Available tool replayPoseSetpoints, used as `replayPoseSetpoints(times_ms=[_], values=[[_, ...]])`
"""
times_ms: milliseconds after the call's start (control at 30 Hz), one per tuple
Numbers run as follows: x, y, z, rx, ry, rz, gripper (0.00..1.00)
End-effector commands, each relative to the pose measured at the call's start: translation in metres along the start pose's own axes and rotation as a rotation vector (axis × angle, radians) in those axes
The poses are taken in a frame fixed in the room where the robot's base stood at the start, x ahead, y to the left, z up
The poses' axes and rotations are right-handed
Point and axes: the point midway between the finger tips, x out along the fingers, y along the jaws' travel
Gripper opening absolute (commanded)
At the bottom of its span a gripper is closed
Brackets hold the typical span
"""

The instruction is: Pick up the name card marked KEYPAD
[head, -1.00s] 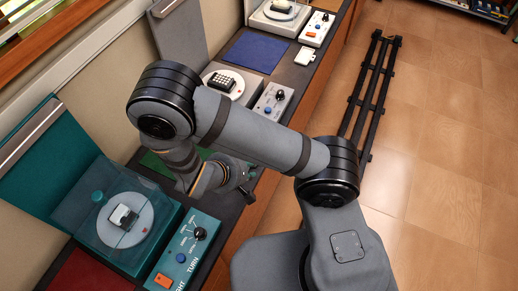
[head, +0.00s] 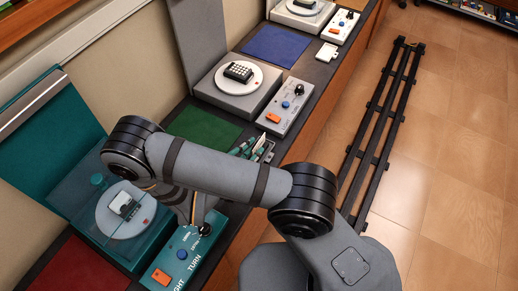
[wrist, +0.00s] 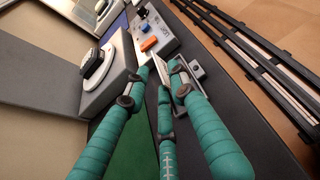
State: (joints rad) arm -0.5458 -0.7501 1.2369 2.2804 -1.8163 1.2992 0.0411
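Upright whitish cards stand in a small grey holder (wrist: 194,73) at the front edge of the counter; it also shows in the head view (head: 268,155). The lettering on the cards is too small to read, so I cannot tell which is marked KEYPAD. My gripper (wrist: 161,76) has teal fingers, spread apart, with their tips at the holder and around the cards. The tips also show in the head view (head: 245,148). I see no card clamped; the fingers hide part of the holder.
A keypad (head: 239,71) sits on a round white disc on a grey plinth, beside a control box (head: 286,107) with an orange switch. A green mat (head: 203,133) lies left of the holder. A teal exhibit with a clear cover (head: 122,208) stands nearer. A white block (head: 327,52) lies farther off.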

Motion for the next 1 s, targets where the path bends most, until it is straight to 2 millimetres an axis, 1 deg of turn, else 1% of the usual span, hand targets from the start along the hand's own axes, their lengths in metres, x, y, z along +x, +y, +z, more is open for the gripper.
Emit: replayPoseSetpoints(times_ms=[200,300,400,633,667,1000], values=[[0.029,-0.003,0.012,0.001,0.001,-0.006,0.24],[0.043,-0.003,0.009,0.001,0.001,-0.005,0.24],[0.05,-0.002,0.008,0.001,0.001,-0.002,0.24],[0.051,-0.001,0.007,0.001,0.002,0.0,0.24],[0.051,-0.001,0.007,0.001,0.002,0.0,0.23],[0.051,-0.001,0.007,0.001,0.001,0.0,0.03]])
